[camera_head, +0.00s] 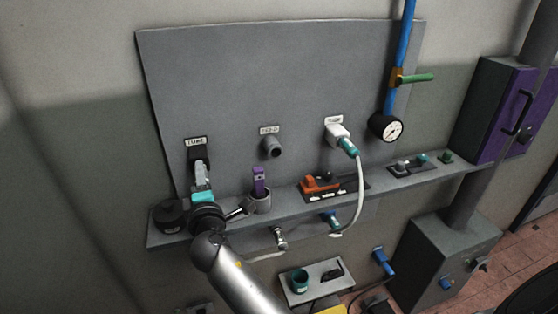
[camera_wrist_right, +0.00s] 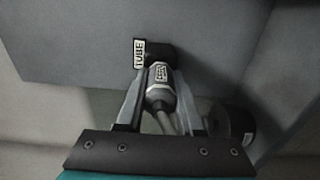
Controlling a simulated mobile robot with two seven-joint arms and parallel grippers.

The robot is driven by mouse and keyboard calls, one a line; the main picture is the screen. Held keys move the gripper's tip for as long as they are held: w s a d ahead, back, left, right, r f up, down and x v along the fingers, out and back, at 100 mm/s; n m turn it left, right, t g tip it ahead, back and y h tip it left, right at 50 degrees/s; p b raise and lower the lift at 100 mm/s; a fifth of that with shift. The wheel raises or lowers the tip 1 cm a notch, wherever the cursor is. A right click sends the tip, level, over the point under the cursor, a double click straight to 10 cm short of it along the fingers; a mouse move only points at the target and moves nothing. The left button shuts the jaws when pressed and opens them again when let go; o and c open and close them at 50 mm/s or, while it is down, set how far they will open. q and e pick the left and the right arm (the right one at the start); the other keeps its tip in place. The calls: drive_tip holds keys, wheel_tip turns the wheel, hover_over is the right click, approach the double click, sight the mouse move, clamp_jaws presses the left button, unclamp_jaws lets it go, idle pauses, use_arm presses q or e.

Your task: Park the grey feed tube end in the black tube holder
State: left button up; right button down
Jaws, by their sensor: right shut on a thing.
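The black tube holder (camera_head: 198,154) is on the grey back panel under a TUBE label at the left; it also shows in the right wrist view (camera_wrist_right: 160,54). My right gripper (camera_head: 202,173) is right below the holder. In the right wrist view its fingers (camera_wrist_right: 158,96) are shut on the grey feed tube end (camera_wrist_right: 160,80), which carries a white label. The tube end lines up with the holder and meets its front; how deep it sits inside cannot be told. The pale tube (camera_wrist_right: 166,121) trails back between the fingers. My left gripper is not in view.
A grey port (camera_head: 271,148) under another label is to the right, then a white plug (camera_head: 338,134) with a white hose. The shelf (camera_head: 290,196) below carries a black round container (camera_head: 168,216), a cup (camera_head: 261,203) with a purple item and an orange tool (camera_head: 320,184).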

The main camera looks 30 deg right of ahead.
drive_tip(key=shift+w, duration=0.25)
drive_tip(key=shift+c, duration=2.3)
unclamp_jaws()
drive_tip(key=shift+d, duration=0.1)
drive_tip(key=shift+s+a+f, duration=0.1)
drive_tip(key=shift+s+a, duration=0.1)
drive_tip(key=shift+s, duration=0.45)
drive_tip(key=b+v, duration=0.1)
drive_tip(key=v, duration=1.3)
